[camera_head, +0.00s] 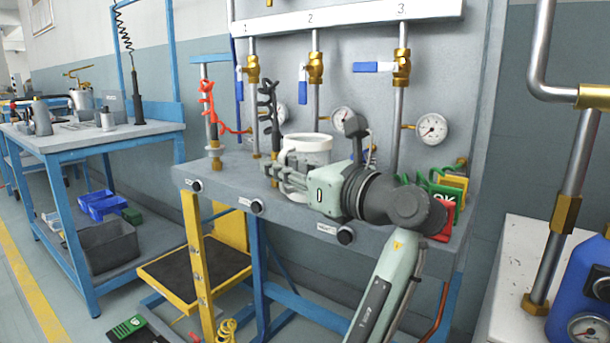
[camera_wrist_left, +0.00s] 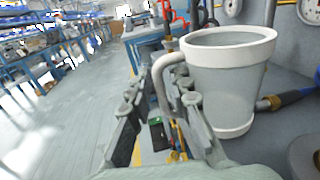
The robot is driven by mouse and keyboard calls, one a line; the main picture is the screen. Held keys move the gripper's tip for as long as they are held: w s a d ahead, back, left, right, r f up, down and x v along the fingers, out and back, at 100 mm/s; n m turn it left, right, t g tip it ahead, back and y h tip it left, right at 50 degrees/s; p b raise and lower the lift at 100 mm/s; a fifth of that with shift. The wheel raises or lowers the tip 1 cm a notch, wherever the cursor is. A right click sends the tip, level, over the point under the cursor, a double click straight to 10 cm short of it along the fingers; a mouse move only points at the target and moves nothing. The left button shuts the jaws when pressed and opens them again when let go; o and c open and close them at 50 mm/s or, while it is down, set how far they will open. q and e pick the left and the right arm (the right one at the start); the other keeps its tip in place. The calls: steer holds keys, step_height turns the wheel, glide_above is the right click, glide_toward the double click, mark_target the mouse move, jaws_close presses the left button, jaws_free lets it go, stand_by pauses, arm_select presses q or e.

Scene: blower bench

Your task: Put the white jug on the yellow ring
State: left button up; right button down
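The white jug (camera_head: 309,146) stands on the grey bench, partly hidden behind my left gripper (camera_head: 273,171) in the head view. In the left wrist view the jug (camera_wrist_left: 228,85) is upright, with its handle (camera_wrist_left: 161,82) toward the gripper. My left gripper's fingers (camera_wrist_left: 158,100) are apart. The handle shows in the gap near the right-hand finger; I cannot tell whether they touch. I cannot make out a yellow ring on the bench in either view. My right gripper is not in view.
Pipes with valves and gauges (camera_head: 432,128) rise behind the bench (camera_head: 235,163). The bench's front-left top is largely clear.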

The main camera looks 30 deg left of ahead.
arm_select(q)
jaws_close()
steer(key=shift+r, duration=0.15)
stand_by(0.4)
